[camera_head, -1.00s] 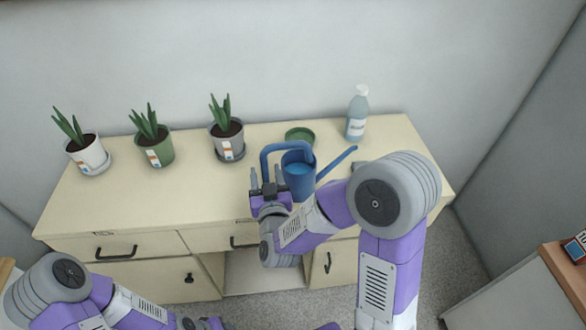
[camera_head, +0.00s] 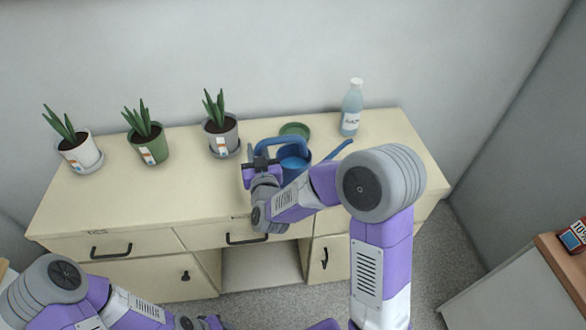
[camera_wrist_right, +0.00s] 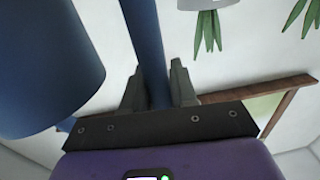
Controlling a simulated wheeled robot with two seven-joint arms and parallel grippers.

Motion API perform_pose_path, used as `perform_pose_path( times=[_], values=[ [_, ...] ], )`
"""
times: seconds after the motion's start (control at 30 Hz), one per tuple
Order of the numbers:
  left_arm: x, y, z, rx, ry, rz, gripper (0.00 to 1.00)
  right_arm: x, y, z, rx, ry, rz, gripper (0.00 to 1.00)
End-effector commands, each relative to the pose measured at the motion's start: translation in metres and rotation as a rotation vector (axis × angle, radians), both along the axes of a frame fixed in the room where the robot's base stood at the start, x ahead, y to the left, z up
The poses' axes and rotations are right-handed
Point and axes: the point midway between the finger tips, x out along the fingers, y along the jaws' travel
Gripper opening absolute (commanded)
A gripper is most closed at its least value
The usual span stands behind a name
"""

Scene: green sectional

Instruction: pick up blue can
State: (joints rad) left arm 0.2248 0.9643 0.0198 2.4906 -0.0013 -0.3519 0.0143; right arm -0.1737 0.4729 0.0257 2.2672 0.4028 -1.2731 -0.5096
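The blue can (camera_head: 293,167) is a watering can with a tall looped handle and a long spout pointing right. It stands upright near the middle of the cabinet top. My right gripper (camera_head: 261,163) is at the left side of its handle. In the right wrist view, the handle (camera_wrist_right: 146,40) passes between the fingers of my right gripper (camera_wrist_right: 158,85), which sit close against both its sides. The can's body (camera_wrist_right: 45,60) fills the left of that view. My left gripper (camera_head: 203,323) shows only partly at the bottom edge, with its fingers unclear.
Three potted plants (camera_head: 72,148) (camera_head: 148,143) (camera_head: 220,136) stand in a row left of the can. A green saucer (camera_head: 295,130) lies just behind it. A pale blue bottle (camera_head: 351,108) stands at back right. The cabinet top (camera_head: 110,205) is clear at front left.

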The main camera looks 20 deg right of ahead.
Motion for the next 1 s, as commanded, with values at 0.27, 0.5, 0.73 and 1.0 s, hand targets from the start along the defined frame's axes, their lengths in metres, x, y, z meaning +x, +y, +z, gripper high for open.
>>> perform_pose_path(
  times=[0.27,0.5,0.73,1.0],
  values=[
    [0.0,0.0,0.0,0.0,0.0,0.0,0.43,0.0,0.0,0.002,-0.002,-0.005,0.0,0.0],
    [0.0,0.0,0.002,0.0,0.0,0.0,0.43,0.0,0.0,0.008,-0.001,-0.007,-0.001,0.0],
    [0.0,0.0,0.018,0.0,0.0,0.0,0.43,0.0,0.0,0.048,-0.001,-0.01,0.0,0.0],
    [0.0,0.0,0.033,0.0,0.0,0.0,0.43,0.0,0.0,0.092,0.0,-0.007,0.0,0.0]
  ],
)
